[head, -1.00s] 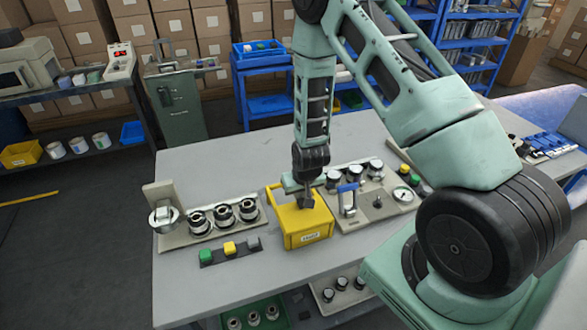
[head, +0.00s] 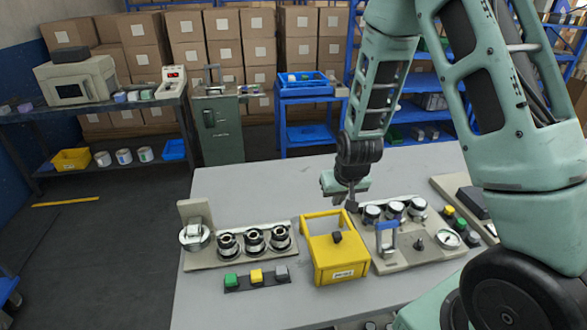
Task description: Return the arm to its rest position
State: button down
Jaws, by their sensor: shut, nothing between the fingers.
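My gripper (head: 351,206) hangs from my green arm above the table, just behind and above the right rear corner of the yellow box (head: 338,272). Its dark fingers point down, look shut and hold nothing. The yellow box stands on the grey table (head: 240,182); it has a raised handle frame and a small dark piece in it. I cannot tell from this view how far the fingertips are above the box's rim.
Left of the box is a plate (head: 203,262) with several metal rollers, and a strip of green, yellow and grey buttons (head: 257,278). Right of it is a panel (head: 420,262) with rollers and a blue handle (head: 387,238). The table behind is clear.

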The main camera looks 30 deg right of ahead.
jog(key=s+a+r+n+g+y+b, duration=0.1)
jog(key=s+a+r+n+b, duration=0.15)
jog(key=s+a, duration=0.45)
jog(key=s+a+r+n+g+y+b, duration=0.1)
jog(key=s+a+r+n+y, duration=0.2)
jog(key=a, duration=0.9)
jog(key=s+a+r+n+g+h, duration=0.1)
jog(key=s+a+r+n, duration=0.1)
jog(key=s, duration=0.5)
jog(key=s+a+r+n+h+b, duration=0.1)
jog(key=s+a+r+n, duration=0.2)
jog(key=s, duration=0.4)
jog(key=shift+s+a+r+g, duration=0.2)
jog(key=shift+s+a+g, duration=0.1)
jog(key=shift+g, duration=0.1)
jog(key=shift+n, duration=0.25)
